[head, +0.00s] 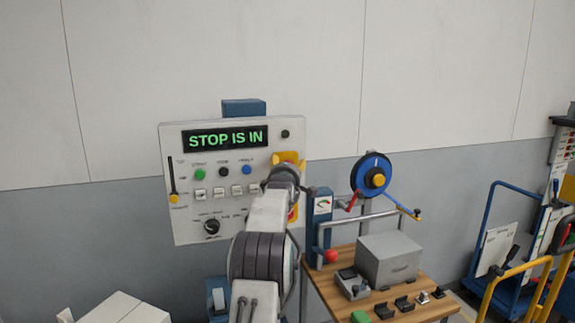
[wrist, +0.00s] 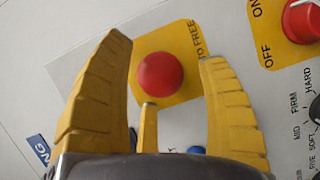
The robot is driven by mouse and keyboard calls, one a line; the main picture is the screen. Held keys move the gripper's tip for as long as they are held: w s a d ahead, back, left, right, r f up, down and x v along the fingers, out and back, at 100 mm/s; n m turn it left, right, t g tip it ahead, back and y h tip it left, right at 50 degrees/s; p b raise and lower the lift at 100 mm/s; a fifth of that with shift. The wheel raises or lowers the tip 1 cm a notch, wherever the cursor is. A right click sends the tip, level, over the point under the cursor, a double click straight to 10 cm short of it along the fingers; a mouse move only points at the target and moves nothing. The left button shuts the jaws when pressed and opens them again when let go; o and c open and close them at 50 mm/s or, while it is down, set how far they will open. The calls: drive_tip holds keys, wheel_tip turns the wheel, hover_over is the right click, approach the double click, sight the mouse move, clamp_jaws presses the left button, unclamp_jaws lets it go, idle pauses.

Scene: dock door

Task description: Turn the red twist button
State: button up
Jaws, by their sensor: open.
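The red twist button (wrist: 159,74) is a round red mushroom head on a yellow plate (wrist: 181,38) with lettering ending in "TO FREE", in the wrist view. My gripper (wrist: 166,52) is open, its yellow fingers spread to the left and right of the button in that picture. I see a gap on both sides and no visible contact; the exact depth is hard to judge. In the head view, my gripper (head: 287,159) is at the right side of the control panel (head: 190,232), and my arm hides most of the button area. The panel display (head: 225,138) reads "STOP IS IN".
A red knob (wrist: 302,20) on a yellow ON/OFF plate is close by in the wrist view. The panel also has a slider (head: 173,198), coloured buttons and a black dial (head: 211,227). A blue wheel (head: 371,175) and a wooden bench (head: 385,295) stand right.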

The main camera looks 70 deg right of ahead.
drive_tip(key=shift+d, duration=0.25)
